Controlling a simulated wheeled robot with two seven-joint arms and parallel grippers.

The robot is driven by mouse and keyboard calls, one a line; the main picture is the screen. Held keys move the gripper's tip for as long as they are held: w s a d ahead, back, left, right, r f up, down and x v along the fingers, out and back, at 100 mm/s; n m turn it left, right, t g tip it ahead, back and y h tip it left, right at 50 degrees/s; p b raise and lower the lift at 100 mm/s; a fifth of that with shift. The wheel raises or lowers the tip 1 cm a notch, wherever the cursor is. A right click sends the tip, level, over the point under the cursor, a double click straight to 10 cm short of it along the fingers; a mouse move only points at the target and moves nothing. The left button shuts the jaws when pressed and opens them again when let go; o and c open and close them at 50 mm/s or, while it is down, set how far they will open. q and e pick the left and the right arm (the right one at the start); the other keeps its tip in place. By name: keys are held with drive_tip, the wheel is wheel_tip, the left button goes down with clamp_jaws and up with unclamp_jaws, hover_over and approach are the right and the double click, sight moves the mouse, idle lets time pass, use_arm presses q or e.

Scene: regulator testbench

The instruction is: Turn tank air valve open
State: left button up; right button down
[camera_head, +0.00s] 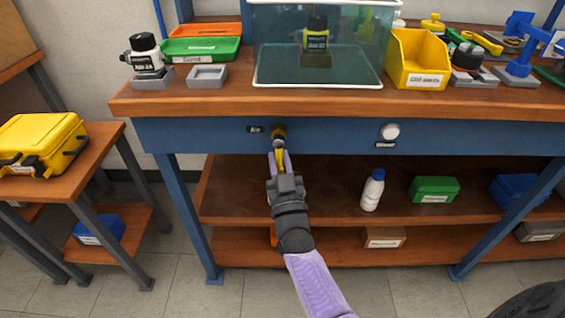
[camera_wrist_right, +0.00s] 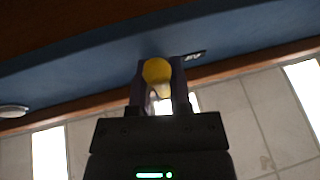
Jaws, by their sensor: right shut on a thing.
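The tank air valve (camera_head: 279,132) is a small dark and yellow fitting on the blue front panel of the bench, just right of a small black label. My right gripper (camera_head: 279,154) reaches up to it from below, and a yellow part shows between its fingers. In the right wrist view the gripper (camera_wrist_right: 162,95) is shut on the round yellow valve handle (camera_wrist_right: 157,72). The fingers hide part of the handle, and I cannot tell its exact angle. My left gripper is not in view.
A water tank (camera_head: 270,72) holding a yellow and black regulator stands on the bench top above the valve. A white round knob (camera_head: 390,132) is on the panel to the right. A white bottle (camera_head: 372,190) and a green box (camera_head: 434,189) sit on the shelf below.

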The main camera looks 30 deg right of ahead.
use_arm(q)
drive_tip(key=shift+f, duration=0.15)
use_arm(e)
drive_tip(key=shift+a+m, duration=0.1)
drive_tip(key=shift+m, duration=0.2)
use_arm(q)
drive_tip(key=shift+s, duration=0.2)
use_arm(e)
drive_tip(key=c, duration=0.5)
unclamp_jaws()
drive_tip(key=shift+w, duration=0.1)
drive_tip(key=shift+c, duration=0.2)
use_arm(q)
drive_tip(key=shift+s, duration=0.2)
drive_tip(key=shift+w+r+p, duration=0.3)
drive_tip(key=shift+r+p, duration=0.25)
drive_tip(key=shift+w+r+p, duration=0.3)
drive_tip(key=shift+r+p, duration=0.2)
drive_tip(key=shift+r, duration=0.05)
use_arm(e)
drive_tip(key=v, duration=1)
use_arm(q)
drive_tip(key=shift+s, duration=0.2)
use_arm(e)
drive_tip(key=shift+f, duration=0.1)
